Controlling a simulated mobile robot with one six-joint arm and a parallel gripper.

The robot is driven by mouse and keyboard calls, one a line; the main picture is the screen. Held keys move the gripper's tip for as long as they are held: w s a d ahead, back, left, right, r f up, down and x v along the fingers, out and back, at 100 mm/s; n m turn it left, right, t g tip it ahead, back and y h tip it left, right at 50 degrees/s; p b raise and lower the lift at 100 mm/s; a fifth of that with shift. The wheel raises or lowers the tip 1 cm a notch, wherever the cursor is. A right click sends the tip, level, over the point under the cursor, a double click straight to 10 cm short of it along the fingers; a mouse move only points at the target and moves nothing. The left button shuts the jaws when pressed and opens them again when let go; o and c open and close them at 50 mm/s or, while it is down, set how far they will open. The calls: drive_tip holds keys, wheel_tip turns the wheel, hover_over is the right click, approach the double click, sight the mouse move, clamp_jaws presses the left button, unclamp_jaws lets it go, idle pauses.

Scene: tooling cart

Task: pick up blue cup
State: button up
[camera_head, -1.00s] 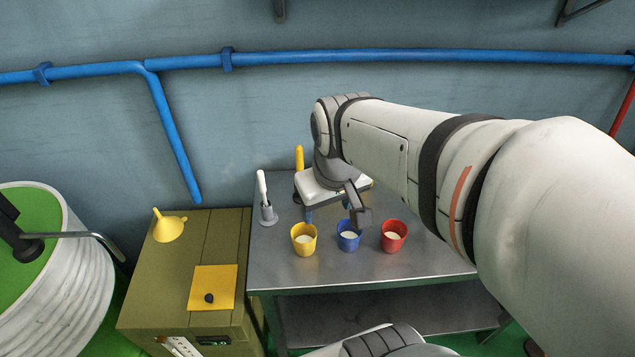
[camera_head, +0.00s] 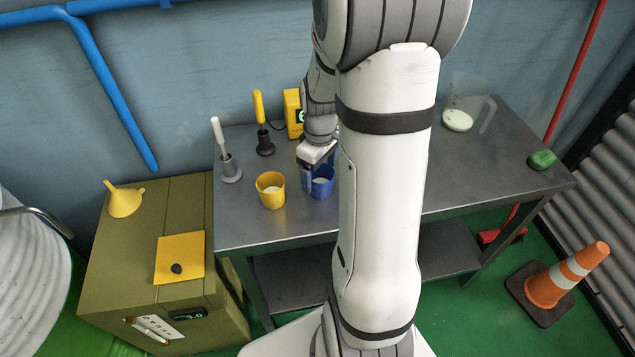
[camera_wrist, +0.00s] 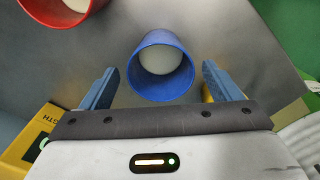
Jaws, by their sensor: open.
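The blue cup (camera_head: 321,187) stands upright on the metal cart top (camera_head: 270,228), with white contents inside. In the wrist view the blue cup (camera_wrist: 162,66) is ahead of the gap between my two fingers, roughly centred. My gripper (camera_wrist: 155,84) is open and empty, with one blue finger on each side and space between each finger and the cup. In the head view my gripper (camera_head: 318,165) is at the cup's back edge, partly hidden by its own wrist.
A yellow cup (camera_head: 270,190) stands close left of the blue cup. A red cup (camera_wrist: 65,10) shows in the wrist view; my arm hides it in the head view. A clear jug (camera_head: 465,110) and green object (camera_head: 541,159) are at the right. Two handled tools stand at back left.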

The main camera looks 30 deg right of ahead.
wheel_tip(320, 180, down, 4)
drive_tip(key=shift+s+f, duration=0.15)
drive_tip(key=shift+f, duration=0.1)
drive_tip(key=c, duration=1)
